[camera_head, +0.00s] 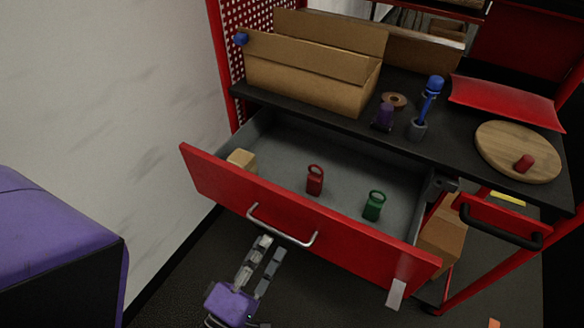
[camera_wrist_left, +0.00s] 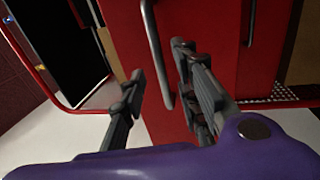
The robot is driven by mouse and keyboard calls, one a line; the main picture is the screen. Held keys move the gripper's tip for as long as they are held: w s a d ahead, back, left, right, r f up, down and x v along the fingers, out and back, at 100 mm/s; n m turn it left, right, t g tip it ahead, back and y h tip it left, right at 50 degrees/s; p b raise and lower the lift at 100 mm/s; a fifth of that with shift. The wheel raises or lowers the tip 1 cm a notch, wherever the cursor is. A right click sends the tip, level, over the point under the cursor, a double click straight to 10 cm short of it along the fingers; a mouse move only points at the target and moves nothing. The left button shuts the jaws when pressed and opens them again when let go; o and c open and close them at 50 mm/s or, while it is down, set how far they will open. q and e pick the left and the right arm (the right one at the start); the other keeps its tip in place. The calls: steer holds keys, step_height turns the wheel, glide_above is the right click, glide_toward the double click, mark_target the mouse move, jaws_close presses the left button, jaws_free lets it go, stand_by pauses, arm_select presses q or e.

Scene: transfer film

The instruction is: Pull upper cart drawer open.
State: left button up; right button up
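The upper drawer of the red cart stands well open, its red front (camera_head: 340,232) pulled out and its grey inside showing. The drawer has a silver bar handle (camera_head: 283,232) on its front. My left gripper (camera_head: 271,246) is below and in front of the handle in the head view, with its two fingers apart. In the left wrist view, the handle (camera_wrist_left: 157,55) shows in the gap between the spread fingers of the gripper (camera_wrist_left: 160,68), and I see no finger closed on it. My right gripper is not in view.
The drawer holds a tan block (camera_head: 241,159), a red ring-topped object (camera_head: 315,181) and a green one (camera_head: 374,206). On the cart top are a cardboard box (camera_head: 305,85), a round wooden board (camera_head: 505,145) and small items. A white wall (camera_head: 110,90) stands left.

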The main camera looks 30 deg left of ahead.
arm_select(q)
steer(key=s+f, duration=0.1)
steer(key=s, duration=0.6)
steer(key=shift+a+f, duration=0.15)
steer(key=shift+f, duration=0.05)
steer(key=shift+w, duration=0.1)
steer(key=s+d+f+m+g+h+p, duration=0.1)
steer(key=s+d+f+m+g+p, duration=0.15)
steer(key=f+m+g, duration=0.85)
steer(key=s+a+r+m+y+p, duration=0.1)
steer(key=s+r+m+p, duration=0.5)
steer(key=m+p, duration=0.1)
steer(key=shift+g+p, duration=0.3)
steer(key=shift+p, duration=0.5)
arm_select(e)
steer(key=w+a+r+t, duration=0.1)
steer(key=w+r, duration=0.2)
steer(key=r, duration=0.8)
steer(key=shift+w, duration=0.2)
